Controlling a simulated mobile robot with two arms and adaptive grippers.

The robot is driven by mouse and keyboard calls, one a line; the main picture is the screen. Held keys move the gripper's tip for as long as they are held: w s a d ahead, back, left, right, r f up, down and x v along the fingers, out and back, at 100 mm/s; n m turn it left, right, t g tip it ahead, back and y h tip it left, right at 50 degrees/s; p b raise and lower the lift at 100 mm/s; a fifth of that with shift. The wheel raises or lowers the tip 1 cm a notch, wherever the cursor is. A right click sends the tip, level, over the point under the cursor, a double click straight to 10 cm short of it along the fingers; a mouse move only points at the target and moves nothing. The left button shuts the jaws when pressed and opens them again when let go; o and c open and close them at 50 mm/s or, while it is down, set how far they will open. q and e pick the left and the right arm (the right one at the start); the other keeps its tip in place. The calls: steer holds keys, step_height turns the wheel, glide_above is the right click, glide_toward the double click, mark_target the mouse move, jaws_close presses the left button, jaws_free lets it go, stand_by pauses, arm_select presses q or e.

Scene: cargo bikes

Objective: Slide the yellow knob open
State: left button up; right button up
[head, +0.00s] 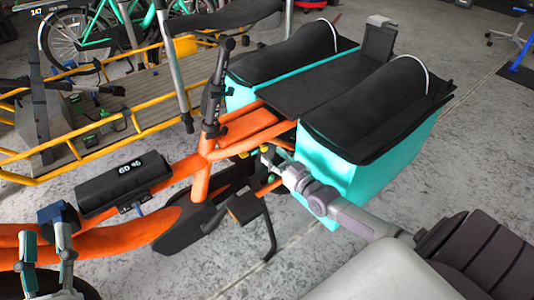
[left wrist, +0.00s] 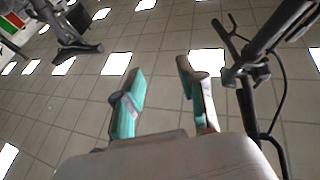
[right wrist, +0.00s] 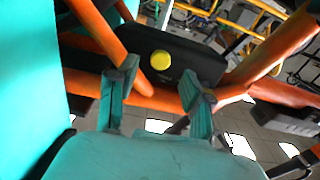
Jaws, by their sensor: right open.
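The round yellow knob (right wrist: 160,59) sits on a black box (right wrist: 172,50) fixed to the orange bike frame, in the right wrist view. My right gripper (right wrist: 158,88) is open and empty. Its two teal fingers point toward the box, with the knob above and between the tips in that view. In the head view my right gripper (head: 272,160) is beside the teal pannier, low by the orange frame; the knob cannot be made out surely there. My left gripper (head: 46,240) is at the lower left, open and empty. Its spread fingers also show in the left wrist view (left wrist: 160,80).
Teal panniers (head: 372,185) with black covers flank the black rear rack (head: 318,82). An orange tube crosses close to the right gripper's fingers. A black battery box (head: 125,182) lies along the frame.

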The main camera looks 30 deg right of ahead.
mark_target(266, 149)
arm_select(q)
steer(key=s+r+t+h+b, duration=0.1)
steer(key=s+r+t, duration=0.2)
steer(key=r+t, duration=0.1)
steer(key=shift+s+r+h, duration=0.3)
steer(key=shift+r, duration=0.2)
arm_select(e)
steer(key=shift+w+a, duration=0.15)
steer(key=shift+w, duration=1.9)
arm_select(q)
steer(key=shift+a, duration=0.1)
arm_select(e)
jaws_close()
